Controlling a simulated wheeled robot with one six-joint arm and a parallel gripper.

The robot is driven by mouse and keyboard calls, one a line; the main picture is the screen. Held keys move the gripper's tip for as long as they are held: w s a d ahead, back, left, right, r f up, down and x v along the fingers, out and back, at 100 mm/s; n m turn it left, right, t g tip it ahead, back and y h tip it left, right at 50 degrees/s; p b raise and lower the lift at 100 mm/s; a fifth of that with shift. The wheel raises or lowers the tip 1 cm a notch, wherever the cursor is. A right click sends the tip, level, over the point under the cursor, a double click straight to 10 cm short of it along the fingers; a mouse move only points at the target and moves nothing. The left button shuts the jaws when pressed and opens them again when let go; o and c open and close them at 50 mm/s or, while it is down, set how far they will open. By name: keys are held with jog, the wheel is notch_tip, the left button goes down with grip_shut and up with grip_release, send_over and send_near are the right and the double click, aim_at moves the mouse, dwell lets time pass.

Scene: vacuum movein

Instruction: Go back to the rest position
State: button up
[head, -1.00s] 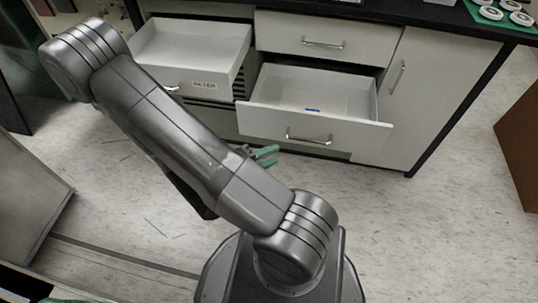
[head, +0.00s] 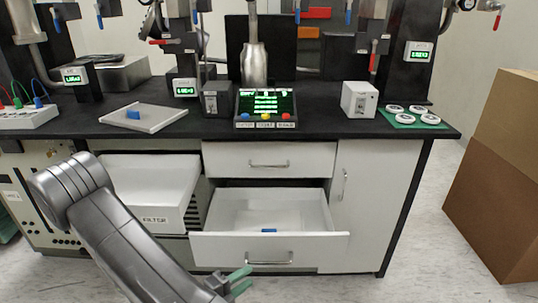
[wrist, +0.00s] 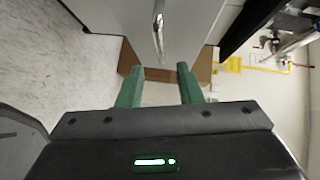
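My gripper (head: 240,281) has green fingers and is low in front of the open lower drawer in the head view. In the wrist view my gripper (wrist: 158,83) shows its two fingers spread apart with nothing between them. A drawer front with a metal handle (wrist: 159,30) lies beyond the fingertips in the wrist view. My arm folds across the lower left of the head view.
The lower drawer (head: 215,248) is pulled out with a small blue piece (head: 268,231) inside. The FILTER drawer (head: 150,190) is also open. Cardboard boxes (head: 500,180) stand at right. The bench top (head: 320,125) holds a tray (head: 160,118), a display (head: 265,105) and white discs (head: 408,114). Floor is free at lower right.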

aim_at(269, 263)
jog(key=b+x, duration=0.1)
jog(key=x, duration=0.5)
jog(key=shift+d+b, duration=0.15)
jog(key=shift+b, duration=0.15)
jog(key=shift+w+f, duration=0.1)
jog(key=shift+w, duration=0.1)
dwell(0.3)
jog(key=shift+p+v, duration=1.65)
jog(key=shift+v, duration=3.8)
jog(key=shift+b+x, duration=2.05)
jog(key=shift+x, duration=4.85)
jog(key=shift+w, duration=0.2)
